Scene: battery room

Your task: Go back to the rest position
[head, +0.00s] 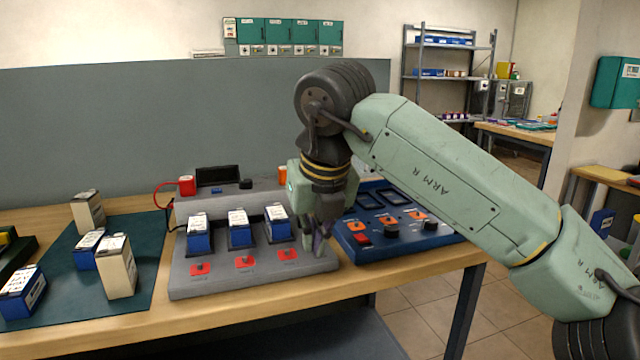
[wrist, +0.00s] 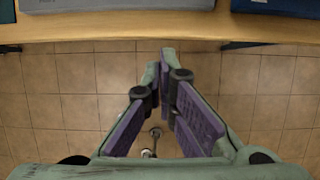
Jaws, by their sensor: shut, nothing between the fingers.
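My gripper (head: 318,240) hangs pointing down in front of the right end of the grey charging station (head: 310,265) in the head view. In the wrist view my gripper (wrist: 160,60) has its purple-padded fingers drawn together at the tips with nothing between them. Below it the wrist view shows tiled floor (wrist: 70,110), with the bench edge (wrist: 120,32) across the top. My arm reaches in from the right, bent at a dark joint above the station.
Three blue batteries (head: 241,232) stand in the grey station. A blue panel with knobs (head: 425,240) is to its right. Blue and cream batteries (head: 117,272) are on a green mat (head: 65,310) at left. A shelf (head: 447,60) stands behind; floor is open at right.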

